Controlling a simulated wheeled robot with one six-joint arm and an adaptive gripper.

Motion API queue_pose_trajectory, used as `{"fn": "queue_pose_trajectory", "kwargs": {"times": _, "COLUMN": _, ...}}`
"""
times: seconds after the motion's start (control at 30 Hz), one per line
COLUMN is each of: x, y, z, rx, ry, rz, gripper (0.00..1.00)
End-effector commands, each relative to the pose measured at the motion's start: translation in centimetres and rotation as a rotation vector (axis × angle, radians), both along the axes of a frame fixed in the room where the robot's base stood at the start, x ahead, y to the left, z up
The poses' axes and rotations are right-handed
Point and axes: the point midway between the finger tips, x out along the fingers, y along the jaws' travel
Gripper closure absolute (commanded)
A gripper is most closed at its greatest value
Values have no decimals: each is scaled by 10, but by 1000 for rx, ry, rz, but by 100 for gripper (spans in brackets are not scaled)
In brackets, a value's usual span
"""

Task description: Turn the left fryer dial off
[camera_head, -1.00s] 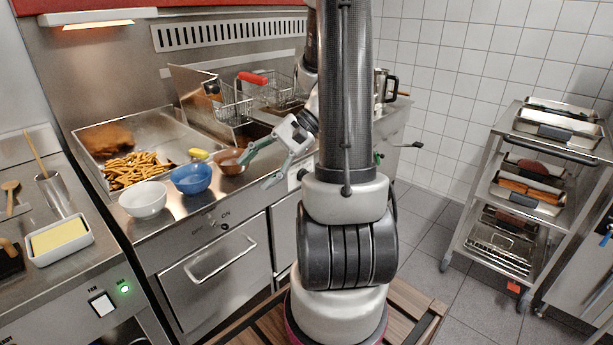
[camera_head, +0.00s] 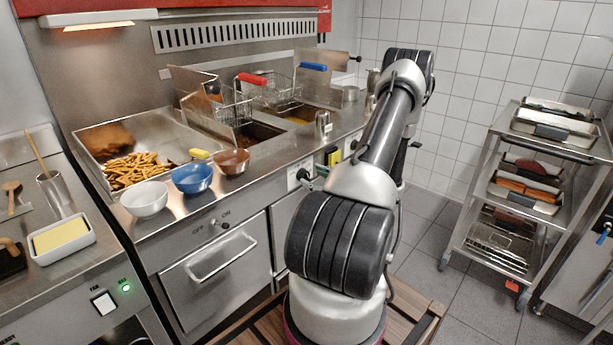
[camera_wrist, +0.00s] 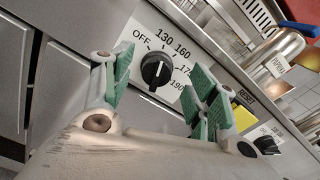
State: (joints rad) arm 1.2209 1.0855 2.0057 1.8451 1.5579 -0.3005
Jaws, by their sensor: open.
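The left fryer dial (camera_wrist: 155,70) is a round black knob on a white plate marked OFF, 130, 160 and higher numbers. Its white pointer line stands near upright in the wrist view, away from the OFF mark; the exact setting is hard to read. My gripper (camera_wrist: 160,75) is open, with one green-padded finger on each side of the dial in that view. I cannot tell whether either finger touches it. In the head view the dial (camera_head: 303,174) shows on the fryer front, and my arm hides much of the gripper.
Fryer baskets (camera_head: 250,95) stand above. A blue bowl (camera_head: 192,178), a white bowl (camera_head: 144,199) and a copper bowl (camera_head: 231,161) sit near the counter's front edge. A trolley (camera_head: 500,220) stands right.

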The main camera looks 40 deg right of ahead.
Motion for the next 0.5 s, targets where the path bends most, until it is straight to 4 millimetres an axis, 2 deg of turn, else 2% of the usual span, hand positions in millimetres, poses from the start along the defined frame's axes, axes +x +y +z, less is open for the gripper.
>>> {"fn": "queue_pose_trajectory", "kwargs": {"times": 0.1, "x": 20, "y": 3, "z": 0, "rx": -1, "ry": -1, "rz": 4, "gripper": 42}}
{"fn": "queue_pose_trajectory", "kwargs": {"times": 0.2, "x": 31, "y": 3, "z": 0, "rx": -1, "ry": 0, "rz": 3, "gripper": 42}}
{"fn": "queue_pose_trajectory", "kwargs": {"times": 0.5, "x": 38, "y": 4, "z": 0, "rx": 0, "ry": 1, "rz": 2, "gripper": 42}}
